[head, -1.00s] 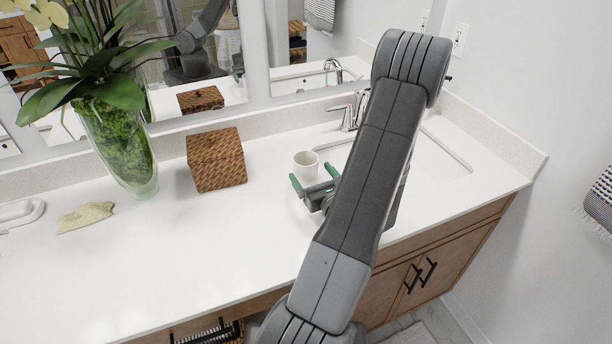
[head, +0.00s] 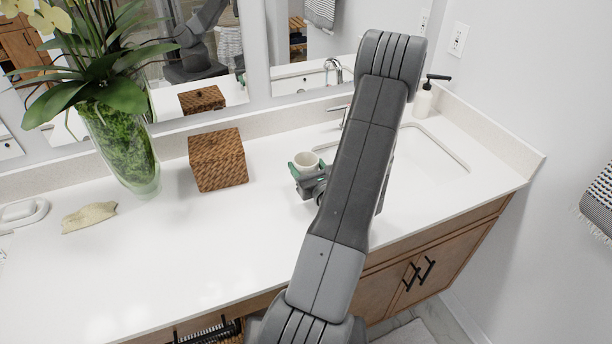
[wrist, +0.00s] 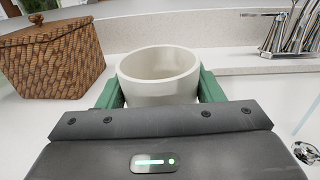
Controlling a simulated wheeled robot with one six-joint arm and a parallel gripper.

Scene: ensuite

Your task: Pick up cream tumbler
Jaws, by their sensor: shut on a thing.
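The cream tumbler (head: 306,161) stands upright near the left edge of the sink in the head view. It also shows in the wrist view (wrist: 158,78), straight ahead between the green fingers. My gripper (head: 308,168) is shut on the tumbler, with one finger on each side of it; in the wrist view the gripper (wrist: 158,92) hides the tumbler's lower part. I cannot tell whether its base touches the counter.
A woven box (head: 217,160) stands left of the tumbler. A glass vase with a plant (head: 125,150) and a piece of driftwood (head: 89,217) are farther left. The faucet (wrist: 290,30) and a soap dispenser (head: 424,100) stand by the sink. The front counter is clear.

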